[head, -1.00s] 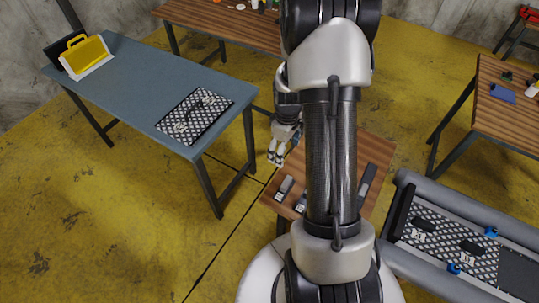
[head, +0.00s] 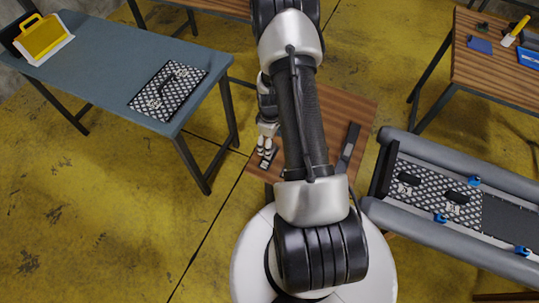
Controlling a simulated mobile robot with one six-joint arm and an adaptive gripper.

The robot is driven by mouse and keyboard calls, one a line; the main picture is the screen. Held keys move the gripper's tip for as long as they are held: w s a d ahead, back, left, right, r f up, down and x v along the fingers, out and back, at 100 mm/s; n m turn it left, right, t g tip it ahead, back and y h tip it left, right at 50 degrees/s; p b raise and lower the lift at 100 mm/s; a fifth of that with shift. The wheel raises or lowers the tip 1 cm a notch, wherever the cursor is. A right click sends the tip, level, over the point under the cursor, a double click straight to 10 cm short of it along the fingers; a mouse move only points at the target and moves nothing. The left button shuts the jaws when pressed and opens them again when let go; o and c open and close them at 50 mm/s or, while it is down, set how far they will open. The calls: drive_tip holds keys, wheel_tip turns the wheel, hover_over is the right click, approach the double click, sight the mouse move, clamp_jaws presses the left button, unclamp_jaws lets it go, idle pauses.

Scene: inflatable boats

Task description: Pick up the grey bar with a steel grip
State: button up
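A short dark bar with a lighter grey part (head: 266,163) lies near the left edge of the small wooden table. My gripper (head: 265,151) points down right at this bar in the head view. Its fingertips overlap the bar in the picture, and I cannot tell whether they touch it or how far apart they are. A longer dark grey bar (head: 349,144) lies on the right side of the same table, clear of the gripper. My arm covers the middle of the table. Which bar has the steel grip is too small to tell.
A blue-grey table (head: 115,62) at the left holds a patterned mat (head: 168,91) and a yellow case (head: 41,37). A grey inflatable boat (head: 415,222) lies at the right, close to the small wooden table (head: 328,104). Another wooden table (head: 487,70) stands at the upper right.

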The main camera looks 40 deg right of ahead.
wheel_tip(320, 180, down, 5)
drive_tip(key=shift+w+a+f+b, duration=0.1)
drive_tip(key=shift+a+b, duration=0.05)
drive_tip(key=shift+b, duration=0.75)
drive_tip(key=c, duration=1.2)
drive_tip(key=shift+r, duration=0.2)
wheel_tip(320, 180, up, 21)
drive_tip(key=p, duration=0.5)
drive_tip(key=shift+f+p, duration=0.1)
drive_tip(key=shift+p, duration=0.3)
